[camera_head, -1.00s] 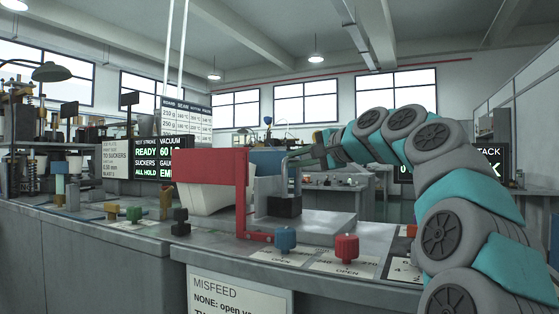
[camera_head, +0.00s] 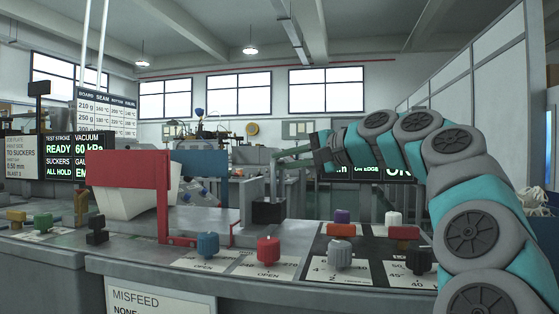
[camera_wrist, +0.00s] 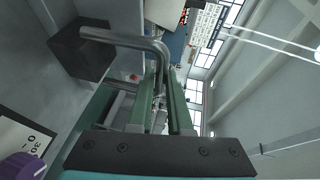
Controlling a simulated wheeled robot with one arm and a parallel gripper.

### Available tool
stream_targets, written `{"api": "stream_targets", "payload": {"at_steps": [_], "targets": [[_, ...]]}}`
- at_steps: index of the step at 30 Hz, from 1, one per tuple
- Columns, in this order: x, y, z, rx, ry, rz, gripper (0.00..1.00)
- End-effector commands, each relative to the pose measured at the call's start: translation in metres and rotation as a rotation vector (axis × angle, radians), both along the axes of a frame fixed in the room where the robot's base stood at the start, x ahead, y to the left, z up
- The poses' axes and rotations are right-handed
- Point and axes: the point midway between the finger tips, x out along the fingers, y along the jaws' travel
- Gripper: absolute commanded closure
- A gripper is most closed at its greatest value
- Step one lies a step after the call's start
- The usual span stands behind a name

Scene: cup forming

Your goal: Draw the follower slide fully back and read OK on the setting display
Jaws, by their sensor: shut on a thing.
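The follower slide's black block (camera_head: 268,212) sits on the grey bed, right of the red frame (camera_head: 127,170) and the blue frame (camera_head: 200,165). A bent grey bar handle (camera_head: 290,151) rises from it. My gripper (camera_head: 318,155) is shut on this handle at the block's upper right. In the wrist view, the green fingers of my gripper (camera_wrist: 160,85) close around the end of the bent bar (camera_wrist: 125,40), and the black block (camera_wrist: 82,50) is at upper left. A dark display (camera_head: 395,168) stands behind my arm; its text is partly covered, so I cannot read it whole.
Blue (camera_head: 207,245), red (camera_head: 268,250) and grey (camera_head: 340,253) knobs line the front edge, with more knobs at right. A white cup-shaped piece (camera_head: 130,203) is beneath the red frame. A vacuum display (camera_head: 78,158) reads READY and 60 kPa.

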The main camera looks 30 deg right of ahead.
Motion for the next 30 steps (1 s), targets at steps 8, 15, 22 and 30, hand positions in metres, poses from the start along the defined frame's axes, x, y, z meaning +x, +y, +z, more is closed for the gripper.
{"api": "stream_targets", "payload": {"at_steps": [8,15,22,30], "targets": [[-0.001,-0.003,-0.003,0.000,0.004,-0.004,0.69],[-0.001,-0.002,-0.001,0.000,0.002,-0.002,0.53],[-0.003,-0.002,0.000,0.000,0.001,-0.002,0.53],[-0.030,-0.014,0.006,0.000,-0.003,-0.006,0.53]]}}
